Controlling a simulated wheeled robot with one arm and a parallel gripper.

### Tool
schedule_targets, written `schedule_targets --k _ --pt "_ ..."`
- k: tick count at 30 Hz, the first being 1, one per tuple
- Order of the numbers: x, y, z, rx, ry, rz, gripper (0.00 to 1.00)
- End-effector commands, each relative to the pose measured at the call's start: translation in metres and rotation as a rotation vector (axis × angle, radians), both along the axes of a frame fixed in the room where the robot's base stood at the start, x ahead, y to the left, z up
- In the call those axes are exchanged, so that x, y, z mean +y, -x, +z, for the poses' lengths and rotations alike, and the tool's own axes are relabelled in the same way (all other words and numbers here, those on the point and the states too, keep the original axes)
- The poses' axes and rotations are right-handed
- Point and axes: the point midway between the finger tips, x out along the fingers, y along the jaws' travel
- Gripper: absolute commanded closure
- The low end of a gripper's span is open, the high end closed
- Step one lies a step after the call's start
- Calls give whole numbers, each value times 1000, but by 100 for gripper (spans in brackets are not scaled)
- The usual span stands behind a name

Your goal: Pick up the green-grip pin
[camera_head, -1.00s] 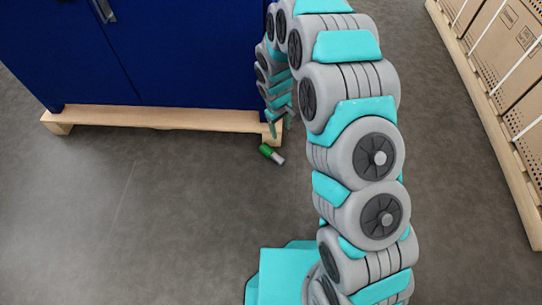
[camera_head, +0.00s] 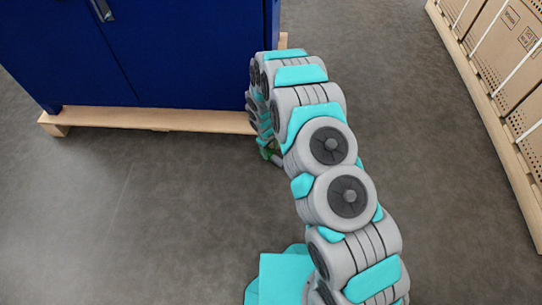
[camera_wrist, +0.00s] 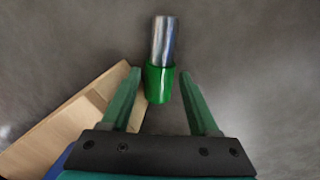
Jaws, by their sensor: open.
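The green-grip pin lies on the grey floor, with a green grip and a bare metal end. In the wrist view the pin (camera_wrist: 160,82) sits ahead of my gripper (camera_wrist: 162,76), metal end pointing away. The green grip lies between the tips of the two open green fingers, with a gap on each side. No contact shows. My fingers are mostly hidden there by the arm.
A blue cabinet (camera_head: 180,55) stands on a wooden base (camera_head: 150,118); the base corner (camera_wrist: 85,110) lies close to my left finger in the wrist view. Boxes (camera_head: 510,60) on a wooden pallet (camera_head: 490,130) stand at the right. The floor between is clear.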

Motion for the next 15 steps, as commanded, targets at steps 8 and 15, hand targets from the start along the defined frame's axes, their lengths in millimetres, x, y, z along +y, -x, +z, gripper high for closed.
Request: schedule_targets --k 8,15 --pt "-1 -4 -35 -1 0 0 39" --pt "-2 -5 -38 -1 0 0 39"
